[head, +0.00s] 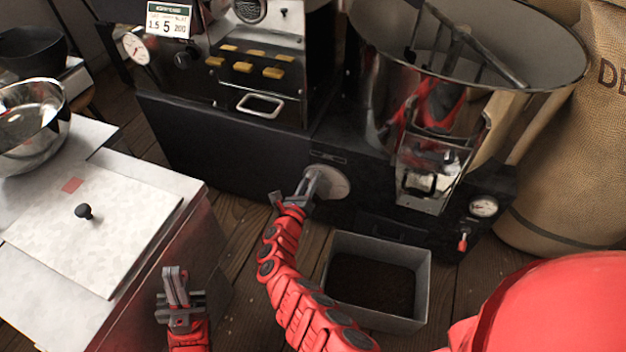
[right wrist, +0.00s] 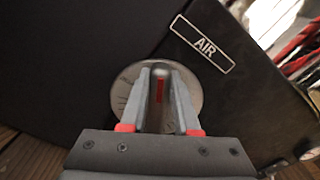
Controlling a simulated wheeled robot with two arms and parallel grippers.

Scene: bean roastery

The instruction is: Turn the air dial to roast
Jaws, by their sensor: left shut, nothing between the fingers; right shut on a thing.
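The air dial (head: 334,183) is a round pale disc on the black front of the roaster, partly hidden by my right gripper (head: 312,182). In the right wrist view the dial (right wrist: 118,92) shows faint markings around its edge, too small to read. A knob with a red line (right wrist: 159,88) stands at its middle. My right gripper (right wrist: 160,80) is shut on this knob, one finger on each side. The red line points roughly up in that view. An AIR label (right wrist: 202,44) is beside the dial. My left gripper (head: 175,285) is shut and empty, low beside the white table.
A grey bin (head: 421,290) with dark contents stands on the floor right of my right arm. A white-topped table (head: 150,215) is at the left. A gauge and red lever (head: 463,242) are at the roaster's right. A sack (head: 560,150) stands behind.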

